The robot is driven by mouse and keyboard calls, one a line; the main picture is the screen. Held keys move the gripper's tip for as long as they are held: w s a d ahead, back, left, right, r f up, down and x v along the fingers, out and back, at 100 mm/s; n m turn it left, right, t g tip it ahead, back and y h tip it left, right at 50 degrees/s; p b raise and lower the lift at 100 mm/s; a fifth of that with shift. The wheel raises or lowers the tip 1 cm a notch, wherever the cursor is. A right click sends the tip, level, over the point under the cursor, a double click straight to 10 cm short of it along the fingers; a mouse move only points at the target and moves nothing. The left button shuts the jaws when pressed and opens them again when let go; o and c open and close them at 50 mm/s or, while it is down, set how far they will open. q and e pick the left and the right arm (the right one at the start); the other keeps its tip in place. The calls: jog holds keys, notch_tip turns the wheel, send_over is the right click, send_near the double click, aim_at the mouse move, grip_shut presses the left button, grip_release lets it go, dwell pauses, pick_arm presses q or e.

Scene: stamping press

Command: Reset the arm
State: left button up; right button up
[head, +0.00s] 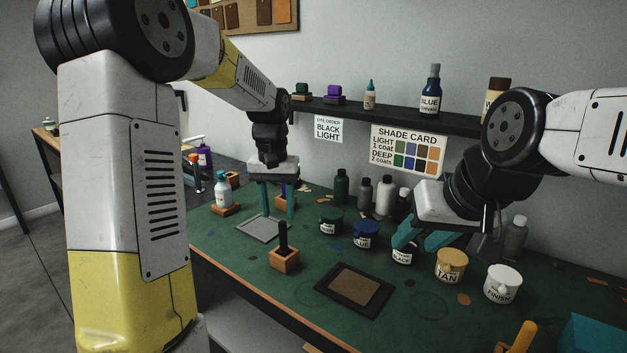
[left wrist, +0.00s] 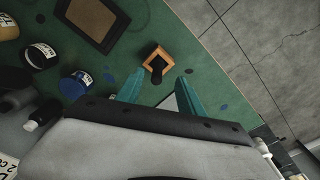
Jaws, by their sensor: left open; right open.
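My left gripper (head: 278,208) is open and empty, pointing down over the green table near the back left. Its teal fingers are apart in the left wrist view (left wrist: 158,98). A grey plate (head: 256,230) lies just in front of it. My right gripper (head: 424,240) is open over the row of paint pots, its teal fingers close by the black pot (head: 404,254). Nothing shows between its fingers. A wooden block with a black handle (head: 285,262) stands in front of the left gripper. It also shows ahead of the fingers in the left wrist view (left wrist: 158,60).
A blue pot (head: 366,235), a tan pot (head: 450,266) and a white finish pot (head: 502,285) stand in a row. Several bottles (head: 384,196) stand behind. A brown leather piece (head: 354,288) lies on a dark board at the front. A shelf (head: 400,118) crosses the wall.

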pick_arm(q)
jog(key=s+a+r+t+h, duration=0.1)
jog(key=s+r+t, duration=0.1)
jog(key=s, duration=0.9)
jog(key=s+a+r+t+h, duration=0.1)
jog(key=s+r+t, duration=0.2)
jog(key=s, duration=0.8)
notch_tip(320, 180, up, 3)
jog(key=shift+s+f+t, duration=0.2)
jog(key=shift+s+t, duration=0.1)
jog(key=shift+s, duration=0.05)
